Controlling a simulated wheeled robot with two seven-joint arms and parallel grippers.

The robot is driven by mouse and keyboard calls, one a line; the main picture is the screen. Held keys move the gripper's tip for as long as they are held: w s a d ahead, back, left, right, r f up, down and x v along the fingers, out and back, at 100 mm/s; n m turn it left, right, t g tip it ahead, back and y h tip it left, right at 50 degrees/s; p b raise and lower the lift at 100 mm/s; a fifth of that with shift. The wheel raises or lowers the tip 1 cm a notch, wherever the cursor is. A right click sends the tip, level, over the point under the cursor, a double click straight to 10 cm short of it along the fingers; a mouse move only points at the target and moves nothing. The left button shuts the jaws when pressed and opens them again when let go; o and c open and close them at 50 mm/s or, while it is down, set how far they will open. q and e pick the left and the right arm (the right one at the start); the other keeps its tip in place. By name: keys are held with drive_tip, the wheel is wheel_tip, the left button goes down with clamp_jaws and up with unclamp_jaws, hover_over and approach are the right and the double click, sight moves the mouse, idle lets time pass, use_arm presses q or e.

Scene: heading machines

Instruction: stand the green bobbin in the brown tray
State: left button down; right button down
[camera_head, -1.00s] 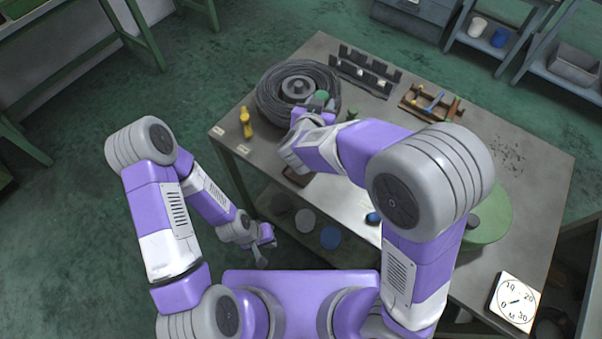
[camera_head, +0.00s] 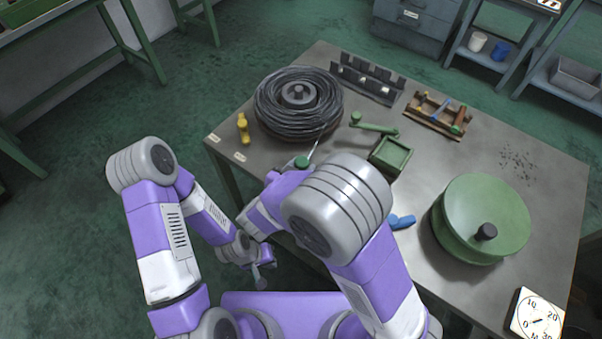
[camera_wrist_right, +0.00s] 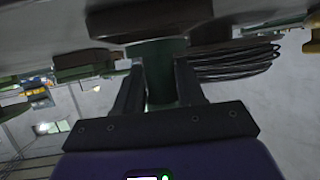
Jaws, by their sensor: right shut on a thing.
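The green bobbin shows its round green top in the head view (camera_head: 302,162), at the table's near edge. In the right wrist view, my right gripper (camera_wrist_right: 160,85) is shut on the bobbin's green body (camera_wrist_right: 158,70), one finger on each side. The brown tray (camera_wrist_right: 150,18) appears in that view right at the bobbin's far end; I cannot tell whether they touch. My right arm hides the tray in the head view. My left gripper (camera_head: 262,274) hangs low, apart from the table, its fingers too small to read.
A black cable coil (camera_head: 298,100) lies behind the bobbin, with a yellow piece (camera_head: 243,128) to its left. A green box (camera_head: 390,155), a green crank (camera_head: 373,126), a blue item (camera_head: 401,221) and a large green drum (camera_head: 485,215) stand to the right. A tool rack (camera_head: 437,113) is farther back.

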use_arm(q)
drive_tip(key=shift+f, duration=0.35)
use_arm(e)
drive_tip(key=shift+f, duration=0.75)
drive_tip(key=shift+f, duration=0.1)
drive_tip(key=c, duration=0.6)
unclamp_jaws()
use_arm(q)
wheel_tip(320, 180, up, 3)
drive_tip(key=p, duration=0.3)
use_arm(e)
drive_tip(key=v, duration=1.2)
